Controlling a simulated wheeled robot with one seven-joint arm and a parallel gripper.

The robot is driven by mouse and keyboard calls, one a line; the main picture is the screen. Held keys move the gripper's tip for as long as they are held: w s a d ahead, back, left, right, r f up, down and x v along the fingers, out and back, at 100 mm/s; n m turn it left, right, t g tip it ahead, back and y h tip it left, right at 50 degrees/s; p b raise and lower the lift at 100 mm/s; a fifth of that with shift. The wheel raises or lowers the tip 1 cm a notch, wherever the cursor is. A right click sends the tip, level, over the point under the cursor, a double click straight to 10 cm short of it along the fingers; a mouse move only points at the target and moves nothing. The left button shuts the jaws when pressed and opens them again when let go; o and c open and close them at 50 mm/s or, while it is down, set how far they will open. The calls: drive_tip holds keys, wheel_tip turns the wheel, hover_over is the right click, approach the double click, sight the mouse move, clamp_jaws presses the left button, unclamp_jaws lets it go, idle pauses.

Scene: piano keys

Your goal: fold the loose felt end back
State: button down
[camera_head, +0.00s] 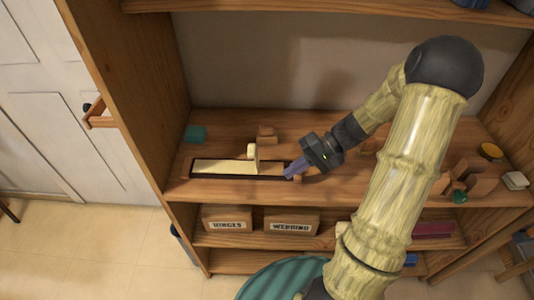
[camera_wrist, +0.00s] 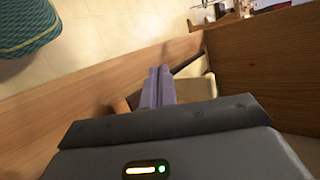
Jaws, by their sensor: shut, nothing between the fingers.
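A long cream strip (camera_head: 222,167), which looks like the felt, lies in a dark-edged frame on the shelf in the head view. Near its right part a pale cream piece (camera_head: 252,152) stands up; it may be the loose felt end. My gripper (camera_head: 289,171) is at the frame's right end, to the right of the raised piece and apart from it. Its purple fingers (camera_wrist: 159,72) are together and empty in the wrist view. A cream surface (camera_wrist: 196,89) shows beside them, partly hidden by my gripper. I cannot tell whether the fingertips touch the frame.
Wooden blocks (camera_head: 267,135) lie behind the frame and a teal block (camera_head: 196,133) at the back left. More blocks (camera_head: 460,180) lie at the right, beyond my arm. An upper shelf (camera_head: 330,8) hangs above. Labelled boxes (camera_head: 291,222) stand on the shelf below.

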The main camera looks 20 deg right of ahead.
sight(256, 150)
drive_tip(key=w+d+t+y, duration=0.2)
drive_tip(key=d, duration=0.1)
drive_tip(key=w+d+t+y, duration=0.1)
drive_tip(key=shift+d+r+m+b, duration=0.25)
drive_tip(key=shift+d+m+b, duration=0.05)
drive_tip(key=shift+d+b, duration=0.1)
drive_tip(key=d, duration=0.1)
drive_tip(key=d+r+t+y, duration=0.1)
drive_tip(key=d+t+y, duration=0.1)
drive_tip(key=shift+w+d+r, duration=0.2)
drive_tip(key=shift+w+r, duration=0.1)
drive_tip(key=p+x, duration=0.1)
drive_tip(key=x, duration=1.3)
drive_tip(key=shift+w, duration=0.1)
drive_tip(key=shift+w+p, duration=0.2)
drive_tip(key=shift+p, duration=0.2)
